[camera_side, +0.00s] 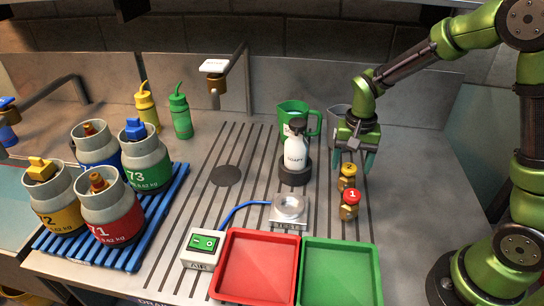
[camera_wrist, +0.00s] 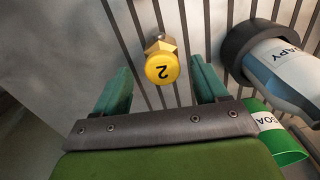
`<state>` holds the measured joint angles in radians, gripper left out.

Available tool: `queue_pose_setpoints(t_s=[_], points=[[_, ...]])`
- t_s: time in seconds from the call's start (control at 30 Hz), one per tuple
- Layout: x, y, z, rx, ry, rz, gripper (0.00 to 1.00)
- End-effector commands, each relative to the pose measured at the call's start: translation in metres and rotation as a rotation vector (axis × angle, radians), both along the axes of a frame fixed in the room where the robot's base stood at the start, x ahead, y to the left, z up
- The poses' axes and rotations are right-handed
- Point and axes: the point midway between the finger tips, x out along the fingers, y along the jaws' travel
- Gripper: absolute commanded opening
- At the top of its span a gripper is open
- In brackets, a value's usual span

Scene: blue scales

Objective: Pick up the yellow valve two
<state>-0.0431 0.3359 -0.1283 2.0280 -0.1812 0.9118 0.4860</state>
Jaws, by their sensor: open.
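The yellow valve two (camera_side: 348,172) has a round yellow cap marked 2 on a brass body and stands upright on the slatted metal counter. In the wrist view the valve (camera_wrist: 162,66) lies beyond the fingertips, roughly centred between them. My gripper (camera_side: 355,163) is open and empty, above and slightly behind the valve in the side view. Its two green fingers also show in the wrist view (camera_wrist: 164,76), apart from the valve. The red valve one (camera_side: 349,199) stands just in front of the yellow one, with a red cap marked 1.
A soap bottle (camera_side: 295,152) in a dark holder stands left of the valves, with a green mug (camera_side: 296,113) behind. A red tray (camera_side: 256,264), a green tray (camera_side: 341,272) and a small scale (camera_side: 289,211) are in front. Gas cylinders (camera_side: 108,210) stand on a blue pallet (camera_side: 163,203).

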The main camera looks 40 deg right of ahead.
Motion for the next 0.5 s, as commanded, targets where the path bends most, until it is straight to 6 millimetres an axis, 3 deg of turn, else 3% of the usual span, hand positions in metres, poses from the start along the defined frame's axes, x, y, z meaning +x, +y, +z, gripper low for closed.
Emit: queue_pose_setpoints(t_s=[0.27, 0.5], points=[[0.000, 0.001, -0.023, 0.000, 0.001, -0.001, 0.72], [0.000, 0.004, -0.058, 0.001, 0.003, -0.002, 0.72]])
